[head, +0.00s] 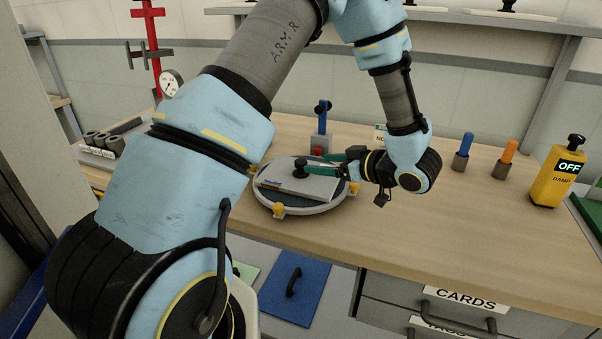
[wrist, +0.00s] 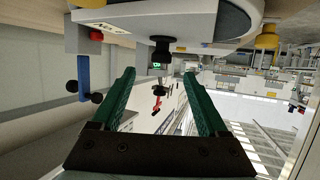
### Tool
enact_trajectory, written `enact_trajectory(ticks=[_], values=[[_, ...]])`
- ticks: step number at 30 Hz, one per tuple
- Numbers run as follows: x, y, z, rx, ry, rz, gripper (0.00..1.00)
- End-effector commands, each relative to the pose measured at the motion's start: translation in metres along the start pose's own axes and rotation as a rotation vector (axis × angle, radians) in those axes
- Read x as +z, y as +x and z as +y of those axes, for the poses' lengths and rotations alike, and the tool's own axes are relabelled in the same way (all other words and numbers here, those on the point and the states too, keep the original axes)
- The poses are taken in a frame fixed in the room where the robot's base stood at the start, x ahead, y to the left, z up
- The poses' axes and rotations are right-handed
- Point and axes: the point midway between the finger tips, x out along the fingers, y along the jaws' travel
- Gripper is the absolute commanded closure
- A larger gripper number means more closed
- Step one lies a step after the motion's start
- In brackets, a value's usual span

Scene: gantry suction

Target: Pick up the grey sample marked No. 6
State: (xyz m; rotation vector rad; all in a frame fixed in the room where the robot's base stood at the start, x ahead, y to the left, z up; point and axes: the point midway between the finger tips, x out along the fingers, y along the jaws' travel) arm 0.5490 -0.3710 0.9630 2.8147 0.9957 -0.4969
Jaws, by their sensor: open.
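A flat grey slab (head: 300,186) lies on a round grey plate (head: 300,208) with yellow clamps at its rim. Any number on the slab is not readable. My gripper (head: 320,165) reaches in from the right, just over the slab, with its green fingers apart and nothing between them that I can make out as held. In the wrist view my gripper (wrist: 158,82) is open, and a black knob (wrist: 160,48) shows ahead between the fingertips. A white label (wrist: 104,27) there starts with "No."; its digit is unclear. I cannot tell whether the fingers touch anything.
Behind the plate stands a blue lever (head: 322,115) on a grey block with a red button. A blue peg (head: 463,150), an orange peg (head: 507,157) and a yellow box (head: 556,178) reading OFF stand at the right. The bench front right is clear.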

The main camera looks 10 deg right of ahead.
Motion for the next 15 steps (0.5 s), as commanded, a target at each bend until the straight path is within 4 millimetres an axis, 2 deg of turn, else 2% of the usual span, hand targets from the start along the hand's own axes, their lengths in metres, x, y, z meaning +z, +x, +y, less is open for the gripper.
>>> enact_trajectory(ticks=[5,12,15], values=[[-0.002,0.013,-0.002,-0.003,0.002,-0.001,0.23],[0.0,0.047,-0.003,-0.001,0.0,-0.002,0.23],[0.001,0.054,-0.002,0.0,-0.001,-0.002,0.23]])
